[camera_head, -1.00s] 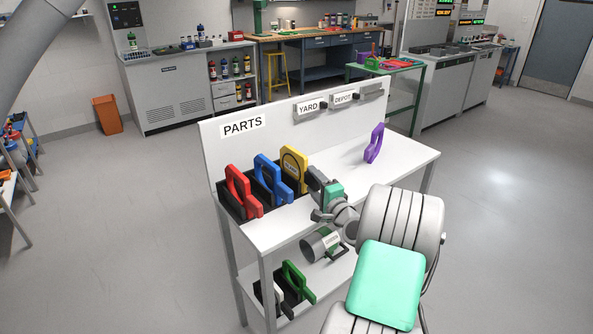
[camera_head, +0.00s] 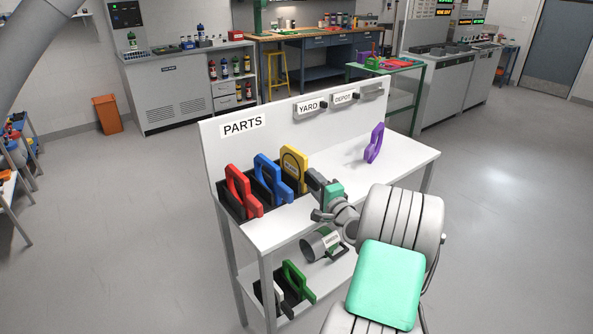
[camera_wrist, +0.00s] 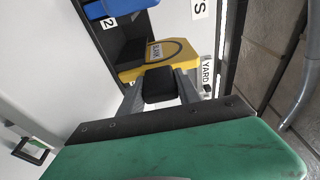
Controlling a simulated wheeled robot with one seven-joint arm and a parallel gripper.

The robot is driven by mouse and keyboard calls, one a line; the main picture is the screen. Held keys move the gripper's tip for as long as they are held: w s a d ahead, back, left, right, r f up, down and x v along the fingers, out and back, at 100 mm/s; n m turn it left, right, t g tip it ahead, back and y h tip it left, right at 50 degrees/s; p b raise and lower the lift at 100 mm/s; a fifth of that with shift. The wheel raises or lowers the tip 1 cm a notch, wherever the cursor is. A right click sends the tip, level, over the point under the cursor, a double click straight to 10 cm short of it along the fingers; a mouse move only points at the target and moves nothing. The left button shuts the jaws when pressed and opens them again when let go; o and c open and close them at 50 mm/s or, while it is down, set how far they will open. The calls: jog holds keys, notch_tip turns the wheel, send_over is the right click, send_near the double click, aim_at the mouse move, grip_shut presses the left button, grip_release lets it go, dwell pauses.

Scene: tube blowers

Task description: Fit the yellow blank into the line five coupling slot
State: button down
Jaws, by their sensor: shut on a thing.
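The yellow blank (camera_head: 294,166) stands upright in the black rack on the upper shelf of the parts stand, at the right end of the row. It carries a label reading BLANK in the wrist view (camera_wrist: 158,60). The plate's base is hidden by the rack and my gripper. The line five coupling slot cannot be made out in these views.
A blue plate (camera_head: 270,178) and a red plate (camera_head: 241,190) stand in the rack left of the blank. A purple plate (camera_head: 375,143) stands at the right of the shelf. A green plate (camera_head: 297,280) is on the lower shelf. The PARTS back panel (camera_head: 270,120) rises behind.

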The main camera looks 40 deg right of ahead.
jog(key=shift+r+p, duration=0.45)
jog(key=shift+r, duration=0.25)
dwell(0.3)
jog(key=shift+s+b, duration=0.4)
jog(key=shift+s, duration=1.2)
jog(key=shift+s+d+b, duration=0.15)
jog(key=shift+s+b, duration=0.3)
jog(key=shift+s, duration=1.55)
jog(key=shift+s+b, duration=0.3)
jog(key=shift+s, duration=1.7)
